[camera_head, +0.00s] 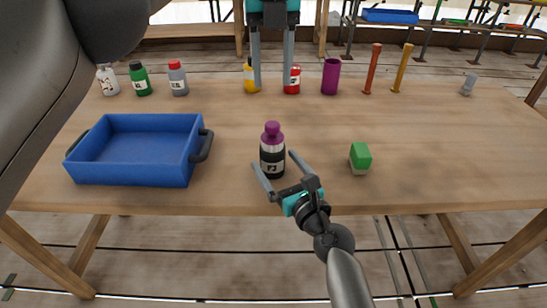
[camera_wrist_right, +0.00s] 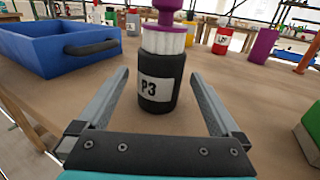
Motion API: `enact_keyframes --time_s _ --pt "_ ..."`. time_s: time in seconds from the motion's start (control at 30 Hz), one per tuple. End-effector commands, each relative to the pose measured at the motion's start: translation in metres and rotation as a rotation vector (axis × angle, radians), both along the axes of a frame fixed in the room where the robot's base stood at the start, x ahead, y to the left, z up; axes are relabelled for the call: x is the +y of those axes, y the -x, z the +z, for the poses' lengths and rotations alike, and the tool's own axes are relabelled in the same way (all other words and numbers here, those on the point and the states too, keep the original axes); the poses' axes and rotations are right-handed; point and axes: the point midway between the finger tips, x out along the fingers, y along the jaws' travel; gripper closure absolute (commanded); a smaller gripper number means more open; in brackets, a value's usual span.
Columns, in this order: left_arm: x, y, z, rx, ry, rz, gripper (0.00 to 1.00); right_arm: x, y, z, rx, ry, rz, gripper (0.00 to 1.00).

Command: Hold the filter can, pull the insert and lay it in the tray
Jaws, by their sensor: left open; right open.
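The filter can (camera_head: 272,158) is a black can labelled P3, upright near the table's front edge. Its insert (camera_head: 272,133) has a white ribbed body and a purple knob, and sits in the can's top. My right gripper (camera_head: 272,159) is open, with one finger on each side of the can and visible gaps. The can also shows between the fingers in the right wrist view (camera_wrist_right: 160,92). The blue tray (camera_head: 130,174) stands left of the can and looks empty. My left gripper (camera_head: 271,86) is open, fingers pointing down, at the top middle, away from the can.
A green and white block (camera_head: 360,157) stands right of the can. Along the back are several bottles, a yellow bottle (camera_head: 251,77), a red can (camera_head: 292,80), a purple cup (camera_head: 331,77), and red and yellow posts.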

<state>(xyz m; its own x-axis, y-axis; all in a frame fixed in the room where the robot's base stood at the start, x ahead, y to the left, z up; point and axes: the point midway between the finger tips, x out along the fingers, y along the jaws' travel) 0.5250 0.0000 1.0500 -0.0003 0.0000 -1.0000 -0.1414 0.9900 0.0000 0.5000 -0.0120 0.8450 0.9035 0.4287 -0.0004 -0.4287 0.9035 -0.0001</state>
Motion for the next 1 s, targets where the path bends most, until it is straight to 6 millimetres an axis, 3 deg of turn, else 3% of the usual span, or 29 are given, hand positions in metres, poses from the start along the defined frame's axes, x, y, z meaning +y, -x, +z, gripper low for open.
enact_keyframes --time_s 0.2,0.6,1.0 --pt "0.000 0.000 0.000 0.000 0.000 0.000 0.50 0.008 -0.018 0.000 0.001 0.000 0.000 0.00" --pt "0.000 0.000 0.000 0.000 0.000 0.000 0.50 0.010 -0.022 0.000 0.000 0.000 -0.001 0.00" --pt "0.000 0.000 0.000 0.000 0.000 0.000 0.50 0.010 -0.021 0.000 0.001 0.000 -0.001 0.45"
